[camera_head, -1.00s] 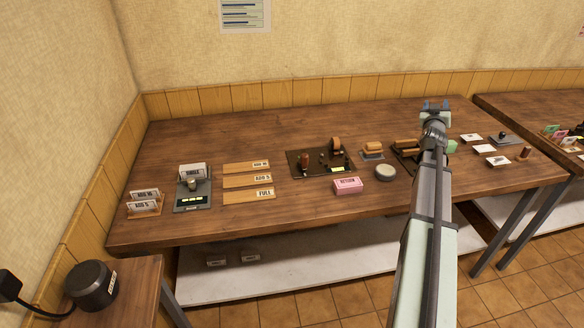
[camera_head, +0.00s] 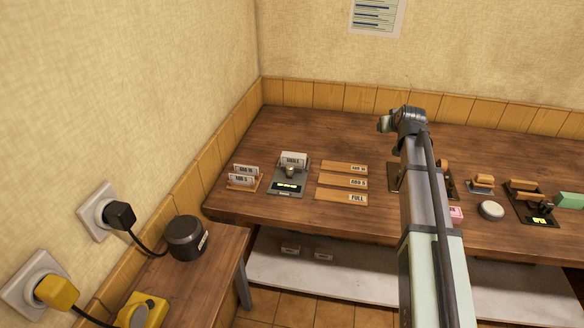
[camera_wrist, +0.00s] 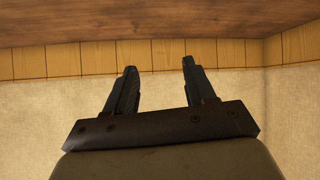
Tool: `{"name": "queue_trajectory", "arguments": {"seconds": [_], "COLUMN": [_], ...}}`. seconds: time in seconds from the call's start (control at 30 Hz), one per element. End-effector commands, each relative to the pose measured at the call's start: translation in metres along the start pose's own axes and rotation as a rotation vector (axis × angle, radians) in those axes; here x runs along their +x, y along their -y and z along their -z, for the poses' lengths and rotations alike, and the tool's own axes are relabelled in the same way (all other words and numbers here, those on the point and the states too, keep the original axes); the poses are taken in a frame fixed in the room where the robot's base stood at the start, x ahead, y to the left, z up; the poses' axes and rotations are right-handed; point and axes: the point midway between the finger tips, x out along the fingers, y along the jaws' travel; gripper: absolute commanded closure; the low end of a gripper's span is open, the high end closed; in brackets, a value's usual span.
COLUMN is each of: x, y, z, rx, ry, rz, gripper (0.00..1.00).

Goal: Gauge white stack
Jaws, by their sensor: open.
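My gripper (camera_head: 385,124) is raised over the back of the table, left of my forearm. In the wrist view its two dark fingers (camera_wrist: 159,68) are apart with nothing between them. I cannot make out a white stack for certain in the current views. My arm hides part of the table's middle.
A small rack (camera_head: 243,184) holds white labelled cards left of the device. Three labelled wooden strips, one marked FULL (camera_head: 342,198), lie right of it. A round grey disc (camera_head: 491,210) and dark fixture (camera_head: 530,208) are further right. A wall borders the left.

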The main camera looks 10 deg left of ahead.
Motion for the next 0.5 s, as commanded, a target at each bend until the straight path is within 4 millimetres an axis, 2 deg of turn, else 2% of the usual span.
{"name": "queue_trajectory", "arguments": {"seconds": [0.03, 0.1, 0.27, 0.4, 0.5], "x": [-0.002, -0.006, -0.021, -0.04, -0.057], "y": [0.03, 0.065, 0.142, 0.205, 0.245], "z": [0.002, 0.001, -0.006, -0.014, -0.021], "rx": [-0.012, -0.025, -0.057, -0.089, -0.112], "ry": [0.033, 0.082, 0.199, 0.302, 0.372], "rz": [0.03, 0.065, 0.132, 0.175, 0.196], "gripper": [0.46, 0.46, 0.46, 0.46, 0.46]}}
